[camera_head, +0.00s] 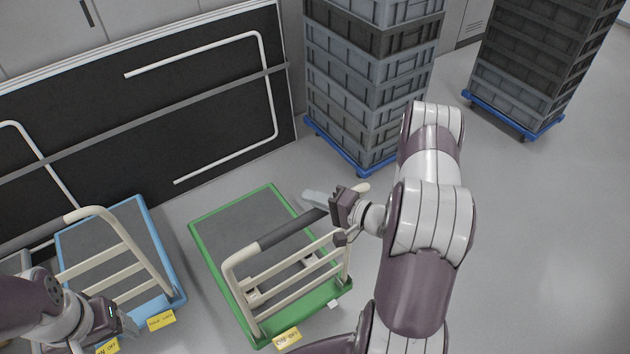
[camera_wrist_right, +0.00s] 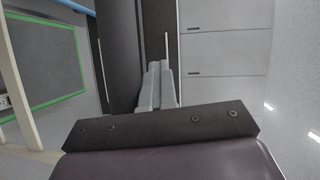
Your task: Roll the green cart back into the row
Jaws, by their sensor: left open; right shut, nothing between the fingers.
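The green cart (camera_head: 205,235) stands on the floor at the middle of the head view, with a dark deck and a cream push handle with a black grip (camera_head: 290,231). Its green-edged deck (camera_wrist_right: 45,106) also shows at the left of the right wrist view. My right gripper (camera_head: 313,197) is shut and empty, over the far end of the handle; I cannot tell whether it touches it. Its closed fingers (camera_wrist_right: 155,85) show in the wrist view. My left gripper (camera_head: 130,326) is open and empty at the lower left, by the blue cart's near side.
A blue cart (camera_head: 150,225) with a cream handle stands left of the green cart. A black panel (camera_head: 150,110) with white rails leans behind. Grey crate stacks on blue dollies (camera_head: 340,148) (camera_head: 510,115) stand behind and right. Floor at right is open.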

